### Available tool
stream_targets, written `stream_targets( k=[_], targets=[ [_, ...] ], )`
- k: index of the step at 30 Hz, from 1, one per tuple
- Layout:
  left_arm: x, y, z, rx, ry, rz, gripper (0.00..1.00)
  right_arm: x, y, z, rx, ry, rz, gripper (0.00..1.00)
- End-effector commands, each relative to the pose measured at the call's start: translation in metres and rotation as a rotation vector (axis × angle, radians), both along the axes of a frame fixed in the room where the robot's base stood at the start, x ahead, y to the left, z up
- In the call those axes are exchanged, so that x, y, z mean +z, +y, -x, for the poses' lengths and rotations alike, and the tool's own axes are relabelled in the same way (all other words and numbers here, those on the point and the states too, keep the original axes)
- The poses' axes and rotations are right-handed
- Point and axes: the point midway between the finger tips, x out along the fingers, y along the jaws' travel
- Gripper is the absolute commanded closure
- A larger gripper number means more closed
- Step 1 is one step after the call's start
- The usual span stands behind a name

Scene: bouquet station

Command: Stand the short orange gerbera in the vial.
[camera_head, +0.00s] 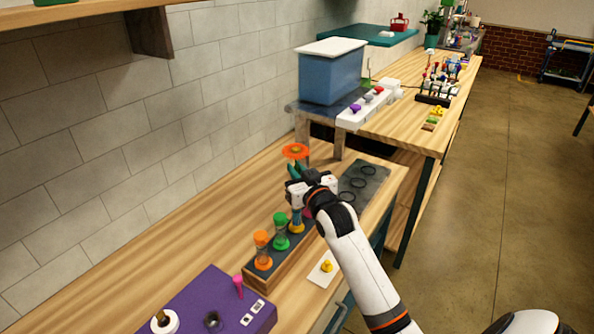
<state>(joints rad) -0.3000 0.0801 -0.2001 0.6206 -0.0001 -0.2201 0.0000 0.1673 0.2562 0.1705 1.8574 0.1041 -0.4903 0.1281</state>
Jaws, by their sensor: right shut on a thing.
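The orange gerbera (295,151) has a flat orange head with a darker centre and a bit of green below it. My right gripper (300,187) is shut on it, with the flower head up above the jaws. The lower stem is hidden by the gripper. The gripper is over the back part of a wooden block with several small timers, at the near table. I cannot make out the vial; it may be hidden behind the gripper or arm. My left gripper is not in view.
An orange sand timer (262,250) and a green one (281,231) stand in front of the gripper. A dark panel with rings (374,174) lies just behind it. A purple box (215,300) is at the front. A blue bin (331,75) stands farther back.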

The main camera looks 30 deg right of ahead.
Motion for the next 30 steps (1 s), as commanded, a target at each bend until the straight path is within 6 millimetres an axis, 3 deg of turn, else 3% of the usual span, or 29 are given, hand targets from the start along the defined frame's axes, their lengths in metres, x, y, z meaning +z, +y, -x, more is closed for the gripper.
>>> stream_targets(
  k=[23, 24, 28, 30],
  targets=[
    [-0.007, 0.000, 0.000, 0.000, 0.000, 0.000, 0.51, -0.014, 0.000, 0.000, 0.000, 0.000, 0.000, 1.00],
    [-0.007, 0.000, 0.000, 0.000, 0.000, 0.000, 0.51, -0.014, 0.000, 0.000, 0.000, 0.000, 0.000, 0.84],
    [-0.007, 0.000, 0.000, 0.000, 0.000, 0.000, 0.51, -0.014, 0.000, 0.000, 0.000, 0.000, 0.000, 0.62],
    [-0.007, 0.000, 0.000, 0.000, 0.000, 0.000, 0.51, -0.014, 0.000, 0.000, 0.000, 0.000, 0.000, 0.61]
  ],
)
